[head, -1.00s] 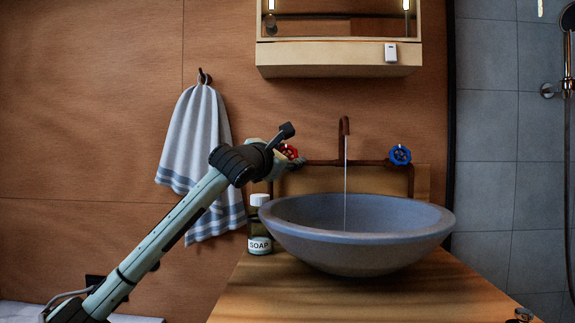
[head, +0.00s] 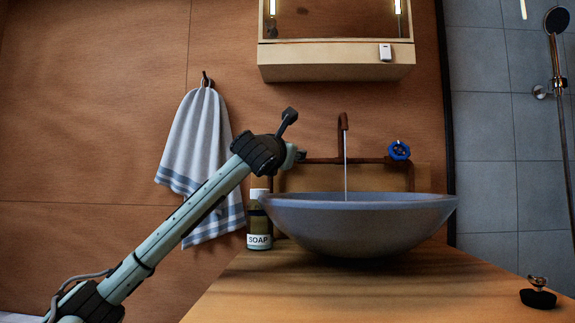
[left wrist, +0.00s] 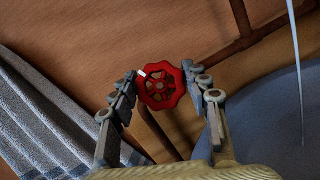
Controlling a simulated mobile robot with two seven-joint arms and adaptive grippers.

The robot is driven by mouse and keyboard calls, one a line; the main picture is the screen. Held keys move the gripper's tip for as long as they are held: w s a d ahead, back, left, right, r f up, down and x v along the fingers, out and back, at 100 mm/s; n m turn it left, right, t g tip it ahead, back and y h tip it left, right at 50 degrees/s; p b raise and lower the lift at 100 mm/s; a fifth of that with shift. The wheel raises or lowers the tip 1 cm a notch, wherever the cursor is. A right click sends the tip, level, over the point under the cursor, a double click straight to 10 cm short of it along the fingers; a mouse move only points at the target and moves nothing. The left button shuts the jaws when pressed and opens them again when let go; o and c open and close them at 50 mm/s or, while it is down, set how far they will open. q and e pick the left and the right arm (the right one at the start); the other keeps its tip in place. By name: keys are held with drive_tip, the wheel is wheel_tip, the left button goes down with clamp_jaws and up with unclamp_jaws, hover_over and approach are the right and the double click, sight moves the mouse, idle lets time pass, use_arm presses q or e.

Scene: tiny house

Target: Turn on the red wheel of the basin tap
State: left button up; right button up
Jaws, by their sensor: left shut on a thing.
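The red wheel (left wrist: 161,87) of the tap sits between the two fingers of my left gripper (left wrist: 160,76) in the left wrist view. The fingertips are at its left and right rims and the gripper is shut on it. A white mark shows at the wheel's upper left. In the head view my left gripper (head: 300,156) covers the wheel. The rusty pipe tap (head: 343,125) stands behind the grey basin (head: 360,222), and a thin stream of water (head: 346,178) falls from its spout. The blue wheel (head: 399,150) is on the right. My right gripper is not in view.
A soap bottle (head: 259,222) stands left of the basin, below my left arm. A striped towel (head: 200,155) hangs on the wall at the left. A small black object (head: 538,296) lies on the wooden counter (head: 360,290) at the right. A cabinet (head: 335,65) hangs above.

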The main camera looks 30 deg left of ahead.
use_arm(q)
drive_tip(key=shift+r+n+y, duration=0.15)
drive_tip(key=shift+n+y, duration=0.35)
drive_tip(key=shift+n, duration=0.4)
drive_tip(key=shift+n+g+y, duration=0.3)
drive_tip(key=shift+n, duration=0.1)
drive_tip(key=shift+n+y, duration=0.3)
drive_tip(key=shift+n, duration=0.1)
drive_tip(key=o, duration=1.2)
drive_tip(key=shift+c, duration=0.2)
drive_tip(key=v, duration=1.2)
